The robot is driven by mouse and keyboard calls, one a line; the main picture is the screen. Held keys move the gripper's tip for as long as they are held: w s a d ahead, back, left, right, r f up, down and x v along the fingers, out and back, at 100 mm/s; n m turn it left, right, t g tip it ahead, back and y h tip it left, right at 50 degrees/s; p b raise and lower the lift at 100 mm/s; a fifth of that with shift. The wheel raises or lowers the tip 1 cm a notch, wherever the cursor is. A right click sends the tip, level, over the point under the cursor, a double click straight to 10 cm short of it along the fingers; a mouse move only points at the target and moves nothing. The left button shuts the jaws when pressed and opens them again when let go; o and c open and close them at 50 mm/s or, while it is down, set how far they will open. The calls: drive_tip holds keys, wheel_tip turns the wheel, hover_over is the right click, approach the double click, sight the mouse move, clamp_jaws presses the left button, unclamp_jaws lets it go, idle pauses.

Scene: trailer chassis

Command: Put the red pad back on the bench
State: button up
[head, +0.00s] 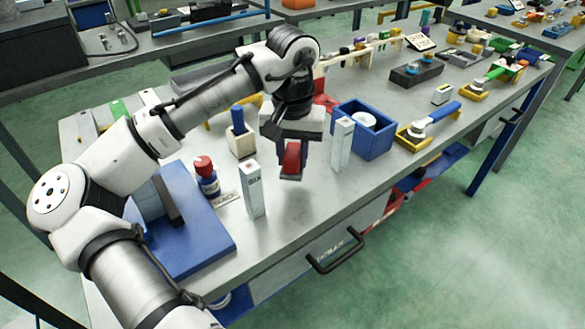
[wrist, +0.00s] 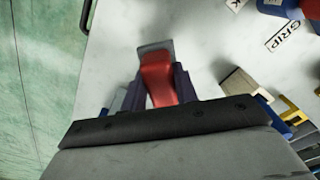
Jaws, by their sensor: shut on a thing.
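The red pad (head: 291,157) is between the fingers of my gripper (head: 292,165), over the front half of the grey bench top (head: 320,210). A grey plate shows at the pad's lower end. In the wrist view the red pad (wrist: 158,80) sits between the dark fingers of my gripper (wrist: 160,88), with the grey plate at its far end over the pale bench top (wrist: 205,40). My gripper is shut on the pad. The pad appears a little above the bench; the exact gap cannot be told.
Two pale upright blocks stand on either side, one at left (head: 252,190) and one at right (head: 342,144). A blue box (head: 372,135) stands at right. A red-capped bottle (head: 206,176) and a blue board (head: 195,240) are at left. Bare bench lies below my gripper.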

sight(292, 170)
drive_tip(key=shift+f, duration=2.2)
drive_tip(key=shift+f, duration=0.2)
drive_tip(key=o, duration=1)
drive_tip(key=shift+o, duration=0.2)
drive_tip(key=shift+r, duration=0.2)
wheel_tip(292, 170, up, 12)
drive_tip(key=shift+r, duration=0.1)
